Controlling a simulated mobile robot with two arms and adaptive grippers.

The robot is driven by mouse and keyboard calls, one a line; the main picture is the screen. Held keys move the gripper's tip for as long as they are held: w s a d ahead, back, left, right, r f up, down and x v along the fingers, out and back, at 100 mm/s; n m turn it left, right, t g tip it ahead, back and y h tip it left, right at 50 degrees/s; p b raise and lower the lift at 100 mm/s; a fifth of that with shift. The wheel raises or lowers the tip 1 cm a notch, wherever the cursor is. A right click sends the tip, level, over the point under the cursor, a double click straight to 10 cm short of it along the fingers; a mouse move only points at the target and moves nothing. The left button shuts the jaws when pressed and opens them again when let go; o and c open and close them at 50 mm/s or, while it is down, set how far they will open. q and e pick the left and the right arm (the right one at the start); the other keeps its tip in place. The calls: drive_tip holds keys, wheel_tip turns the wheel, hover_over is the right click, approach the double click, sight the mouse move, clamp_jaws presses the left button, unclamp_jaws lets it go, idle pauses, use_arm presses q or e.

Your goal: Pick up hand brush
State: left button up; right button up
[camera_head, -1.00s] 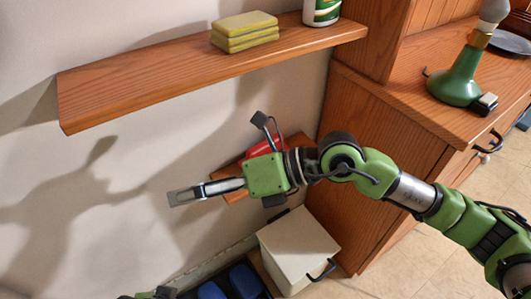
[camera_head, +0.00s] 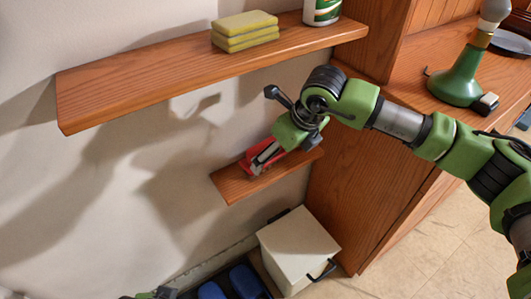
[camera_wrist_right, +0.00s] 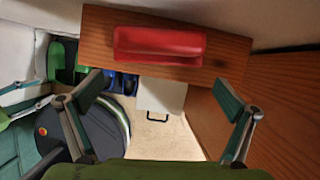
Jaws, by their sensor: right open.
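A red object, which looks like the hand brush (camera_head: 249,161), lies on a small lower wooden shelf (camera_head: 231,186). In the right wrist view the red brush (camera_wrist_right: 158,43) lies lengthwise across the wooden shelf (camera_wrist_right: 228,48), ahead of my fingers. My right gripper (camera_head: 262,155) is at the brush in the head view, partly covering it. In the wrist view my right gripper (camera_wrist_right: 160,95) is open, its fingers spread wide with nothing between them. Only a small green and dark part, likely of my left gripper (camera_head: 155,293), shows at the bottom edge; its jaws cannot be made out.
A longer upper shelf (camera_head: 150,85) juts out above, holding stacked yellow sponges (camera_head: 244,31) and a green-white container (camera_head: 322,10). A wooden cabinet (camera_head: 345,190) stands on the right, with a green lamp (camera_head: 460,78). Below are a white box (camera_head: 298,248) and blue items (camera_head: 243,281).

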sight(266, 143)
drive_tip(key=shift+w+a, duration=0.15)
drive_tip(key=shift+a, duration=0.05)
drive_tip(key=shift+w, duration=0.1)
drive_tip(key=w+a, duration=0.2)
drive_tip(key=w, duration=0.1)
drive_tip(key=shift+a, duration=0.35)
drive_tip(key=shift+w+a, duration=0.2)
drive_tip(key=shift+a, duration=0.05)
drive_tip(key=shift+f, duration=0.4)
drive_tip(key=shift+w+f, duration=0.1)
drive_tip(key=shift+f, duration=0.05)
drive_tip(key=c, duration=1.3)
use_arm(q)
drive_tip(key=shift+w+r, duration=0.1)
drive_tip(key=shift+r, duration=0.35)
use_arm(e)
drive_tip(key=shift+c, duration=0.3)
